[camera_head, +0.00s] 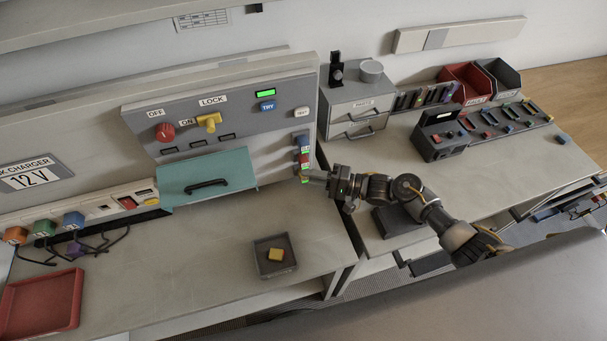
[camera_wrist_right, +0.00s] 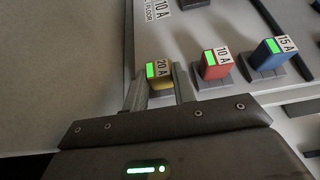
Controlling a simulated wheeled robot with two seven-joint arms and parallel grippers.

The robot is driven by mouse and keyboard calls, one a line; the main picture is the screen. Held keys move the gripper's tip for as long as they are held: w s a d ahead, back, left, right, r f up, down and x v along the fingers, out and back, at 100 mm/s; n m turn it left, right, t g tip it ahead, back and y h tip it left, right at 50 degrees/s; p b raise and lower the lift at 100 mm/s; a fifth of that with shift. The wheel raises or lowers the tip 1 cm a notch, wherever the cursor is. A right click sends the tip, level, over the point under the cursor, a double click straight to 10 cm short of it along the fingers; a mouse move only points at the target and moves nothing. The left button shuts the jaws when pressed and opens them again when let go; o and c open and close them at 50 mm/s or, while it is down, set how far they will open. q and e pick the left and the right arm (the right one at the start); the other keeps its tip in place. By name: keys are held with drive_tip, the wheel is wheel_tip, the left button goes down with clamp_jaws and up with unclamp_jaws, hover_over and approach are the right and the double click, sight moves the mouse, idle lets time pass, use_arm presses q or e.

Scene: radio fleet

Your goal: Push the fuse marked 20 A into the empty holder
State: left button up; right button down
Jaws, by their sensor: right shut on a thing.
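The yellow fuse marked 20 A (camera_wrist_right: 159,77) sits between the fingers of my right gripper (camera_wrist_right: 161,88), which is shut on it. Its window is green. It stands in line with the red fuse marked 10 A (camera_wrist_right: 213,66) and the blue fuse marked 15 A (camera_wrist_right: 266,57), both in grey holders with green windows. The fingers hide the 20 A fuse's foot, so I cannot tell how deep it sits. In the head view my right gripper (camera_head: 309,178) is at the lower end of the fuse column on the panel's right side. My left gripper is not in view.
The grey panel (camera_head: 240,130) has a red knob (camera_head: 165,132), a yellow key switch (camera_head: 209,121) and a green lit display (camera_head: 265,92). A teal cover (camera_head: 207,176) is below. A small grey tray (camera_head: 262,267) holds a yellow block (camera_head: 275,254). The bench around it is clear.

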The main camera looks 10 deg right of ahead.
drive_tip(key=shift+s+p, duration=0.7)
drive_tip(key=shift+s, duration=0.15)
idle(0.5)
drive_tip(key=shift+s+f, duration=0.1)
drive_tip(key=shift+s, duration=0.3)
